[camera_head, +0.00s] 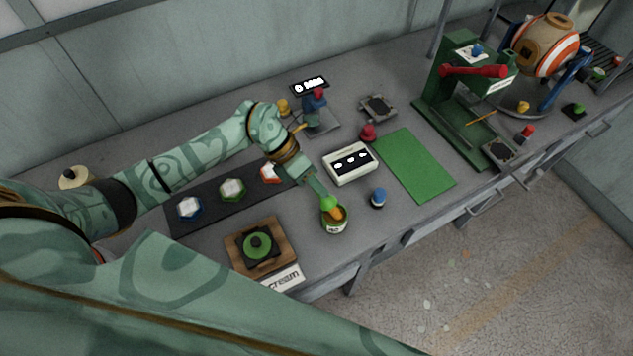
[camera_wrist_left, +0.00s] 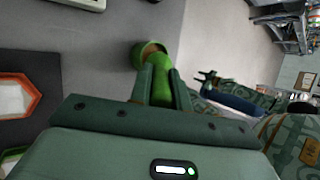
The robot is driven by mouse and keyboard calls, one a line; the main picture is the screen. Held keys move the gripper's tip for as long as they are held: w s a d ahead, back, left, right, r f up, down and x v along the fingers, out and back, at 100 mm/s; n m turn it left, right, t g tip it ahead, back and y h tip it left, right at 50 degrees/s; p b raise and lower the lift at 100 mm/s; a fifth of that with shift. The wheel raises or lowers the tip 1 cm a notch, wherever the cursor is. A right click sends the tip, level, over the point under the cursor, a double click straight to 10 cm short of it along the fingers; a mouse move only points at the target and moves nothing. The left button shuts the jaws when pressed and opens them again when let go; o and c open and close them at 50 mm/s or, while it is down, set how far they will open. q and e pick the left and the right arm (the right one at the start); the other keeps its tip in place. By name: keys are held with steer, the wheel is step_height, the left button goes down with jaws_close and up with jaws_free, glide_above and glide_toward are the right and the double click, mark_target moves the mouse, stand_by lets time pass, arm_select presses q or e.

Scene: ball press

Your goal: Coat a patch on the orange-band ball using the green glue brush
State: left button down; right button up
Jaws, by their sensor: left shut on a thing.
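My left gripper (camera_head: 319,193) is shut on the green glue brush (camera_head: 328,203) and holds it, head down, at the mouth of the glue pot (camera_head: 334,226). In the left wrist view the green brush (camera_wrist_left: 161,75) sits between the fingers (camera_wrist_left: 162,92), its tip at the pot's rim (camera_wrist_left: 146,50). I cannot tell how deep it is. A large ball with orange and white bands (camera_head: 545,45) rests in a blue stand at the far right, well away from the gripper. A patterned arm with a dark hand (camera_wrist_left: 212,80), apparently my right, shows small in the left wrist view.
A dark strip (camera_head: 215,212) holds three small coloured pieces. A wooden block (camera_head: 237,257) is near the front edge. A green press (camera_head: 447,90) stands before the ball.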

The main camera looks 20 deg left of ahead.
stand_by(0.5)
arm_select(q)
step_height(320, 180, up, 7)
steer(key=p, duration=0.5)
steer(key=shift+p, duration=0.3)
stand_by(0.5)
steer(key=shift+s+f+n, duration=0.15)
steer(key=shift+n, duration=0.15)
steer(key=a+r+n+t+b, duration=0.2)
steer(key=r+n+b, duration=0.1)
steer(key=r, duration=0.3)
steer(key=s+a+r+n+t+y+b, duration=0.1)
steer(key=a+r+n+t+b, duration=0.1)
steer(key=r, duration=0.4)
steer(key=shift+r+n+b, duration=0.35)
steer(key=shift+n+b, duration=0.25)
steer(key=shift+b, duration=0.55)
